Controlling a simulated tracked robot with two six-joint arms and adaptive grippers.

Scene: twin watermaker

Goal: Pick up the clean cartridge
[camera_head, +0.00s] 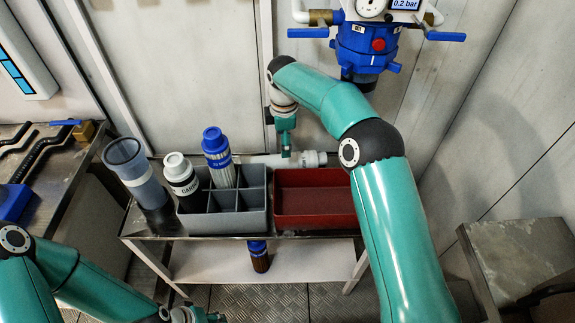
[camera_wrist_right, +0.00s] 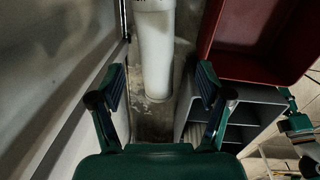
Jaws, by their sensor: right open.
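A cartridge with a blue cap and white pleated body (camera_head: 217,158) stands upright in the grey divided crate (camera_head: 240,222). A white-capped cartridge with dark lettering (camera_head: 181,178) stands to its left. A brown cartridge with a blue end (camera_head: 259,257) is below the cart top. My right gripper (camera_head: 286,152) points down behind the crate, over a white cylinder (camera_head: 262,160) lying lengthwise. In the right wrist view, the gripper (camera_wrist_right: 161,85) is open and empty, with the white cylinder (camera_wrist_right: 155,55) ahead between its fingers. My left gripper (camera_head: 195,316) is mostly cut off at the bottom edge.
A red tray (camera_head: 315,222) sits right of the crate. A grey-blue cup (camera_head: 138,175) stands at the cart's left end. The wall is close behind the cart. A blue housing with a gauge (camera_head: 365,45) hangs above. A bench (camera_head: 40,165) with tools stands left.

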